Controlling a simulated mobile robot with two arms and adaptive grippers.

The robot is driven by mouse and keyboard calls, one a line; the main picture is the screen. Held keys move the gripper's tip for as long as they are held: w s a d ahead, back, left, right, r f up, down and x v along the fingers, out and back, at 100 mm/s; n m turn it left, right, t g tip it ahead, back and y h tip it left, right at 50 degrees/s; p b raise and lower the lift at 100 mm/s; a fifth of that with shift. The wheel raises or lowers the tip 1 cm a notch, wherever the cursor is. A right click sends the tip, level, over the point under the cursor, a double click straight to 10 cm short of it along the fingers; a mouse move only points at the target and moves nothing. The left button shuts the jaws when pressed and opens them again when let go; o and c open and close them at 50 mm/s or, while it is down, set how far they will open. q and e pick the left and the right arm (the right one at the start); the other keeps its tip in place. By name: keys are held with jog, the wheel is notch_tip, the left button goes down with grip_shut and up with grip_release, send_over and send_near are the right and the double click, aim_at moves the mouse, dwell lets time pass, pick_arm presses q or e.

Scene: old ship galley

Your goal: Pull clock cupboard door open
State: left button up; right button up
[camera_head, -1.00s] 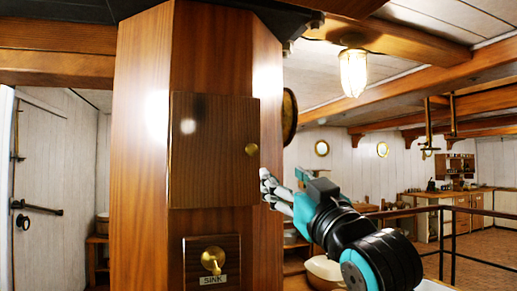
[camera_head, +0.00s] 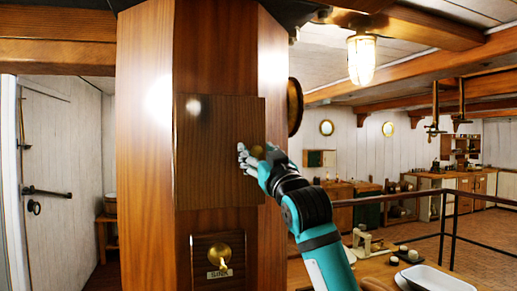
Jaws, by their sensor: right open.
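The clock cupboard door (camera_head: 208,150) is a dark wooden square panel on the wooden column, and it looks closed. Its small round brass knob (camera_head: 257,152) is at the door's right edge, partly hidden by my right gripper. My right gripper (camera_head: 246,158) is in front of the door's right side, its fingers beside the knob. It is open; I cannot tell whether it touches the knob. My left gripper is not in view.
Below the door is a brass fitting on a plate labelled SINK (camera_head: 219,260). A round brass-edged object (camera_head: 294,107) sticks out on the column's right side. A metal railing (camera_head: 445,215) and a table with a white basin (camera_head: 435,279) are at lower right.

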jog(key=shift+c, duration=0.4)
grip_shut()
